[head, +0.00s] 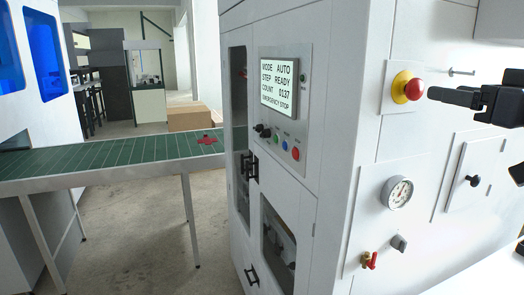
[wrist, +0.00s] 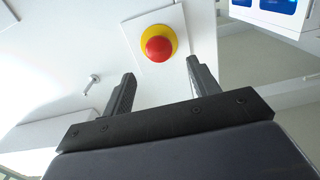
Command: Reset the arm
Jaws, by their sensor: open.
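My gripper (head: 434,94) is at the right of the head view, just right of the red emergency stop button (head: 413,89) on its yellow base. A small gap shows between the fingertips and the button. In the wrist view my gripper (wrist: 161,72) is open and empty, its two fingers apart. The red button (wrist: 158,48) lies ahead, between and beyond the fingertips. The display (head: 279,86) on the white machine reads MODE AUTO, STEP READY, COUNT 0137, EMERGENCY STOP. Most of my arm is outside the head view.
A peg (head: 461,72) sticks out above my gripper. Below are a gauge (head: 398,192), a red valve (head: 369,260) and a panel with a black knob (head: 473,181). A green conveyor (head: 100,155) runs at the left, with a cardboard box (head: 190,118) behind it.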

